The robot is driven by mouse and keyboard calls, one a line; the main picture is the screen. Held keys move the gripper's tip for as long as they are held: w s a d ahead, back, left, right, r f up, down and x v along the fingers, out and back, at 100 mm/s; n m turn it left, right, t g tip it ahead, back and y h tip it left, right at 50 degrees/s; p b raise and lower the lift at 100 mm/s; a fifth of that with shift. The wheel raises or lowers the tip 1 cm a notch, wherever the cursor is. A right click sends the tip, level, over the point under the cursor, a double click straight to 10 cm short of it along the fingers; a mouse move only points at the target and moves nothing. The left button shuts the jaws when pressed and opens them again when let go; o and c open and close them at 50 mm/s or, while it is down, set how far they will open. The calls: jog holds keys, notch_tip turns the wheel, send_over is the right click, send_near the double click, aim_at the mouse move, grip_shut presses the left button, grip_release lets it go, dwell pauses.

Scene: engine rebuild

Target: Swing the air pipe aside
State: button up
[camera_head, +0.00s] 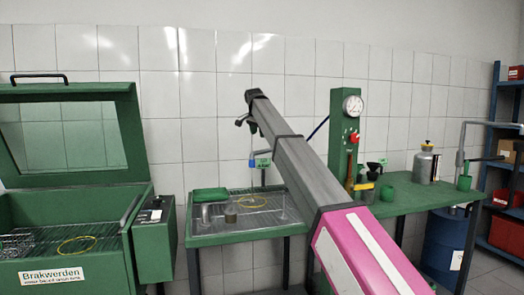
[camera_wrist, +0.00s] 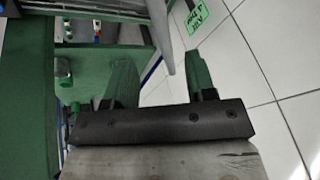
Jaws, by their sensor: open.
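My gripper (camera_head: 247,124) is raised over the back of the wash tray in the head view, jaws open. In the wrist view my gripper (camera_wrist: 158,72) shows two green-tinted fingers spread apart with nothing clamped. A smooth grey pipe (camera_wrist: 162,30), apparently the air pipe, comes down from the top of the wrist view. Its lower end appears between the fingertips; I cannot tell its depth or whether it touches a finger. A green label (camera_wrist: 199,14) is right of it. In the head view a green label (camera_head: 262,161) and thin upright are below my gripper; my arm hides part of the area.
The wash tray (camera_head: 215,239) holds a green-topped part and a yellow ring. A green gauge post (camera_head: 343,110) stands right of my arm. A green bench (camera_head: 415,198) carries a metal canister (camera_head: 425,166). An open-lidded green washer (camera_head: 60,215) is at left. Tiled wall lies behind.

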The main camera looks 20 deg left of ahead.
jog(key=x, duration=1)
jog(key=shift+w+f, duration=0.1)
jog(key=shift+f, duration=0.05)
jog(key=shift+d, duration=0.1)
grip_shut()
